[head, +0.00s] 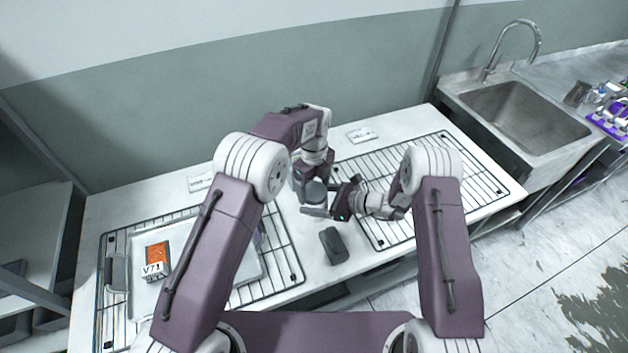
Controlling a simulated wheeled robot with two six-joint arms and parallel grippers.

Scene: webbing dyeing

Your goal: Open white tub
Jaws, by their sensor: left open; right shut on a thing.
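My two grippers meet over the middle of the worktop. My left gripper (308,186) points down beside a small round container with a grey top (316,192); it is open, though its fingers are mostly hidden. My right gripper (338,204) comes in from the right and is shut at the container's side. A flat grey piece (315,212) shows just below the container; I cannot tell whether it is a lid or a finger. The container may be the white tub, but little white shows on it, and I cannot tell whether its lid is on.
A dark block (333,245) lies in front of the grippers. A metal tray (140,300) holding an orange packet (157,257) labelled V71 is at left. An empty wire rack (440,170) is at right, before a sink (525,115). White cards (362,135) lie at the back.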

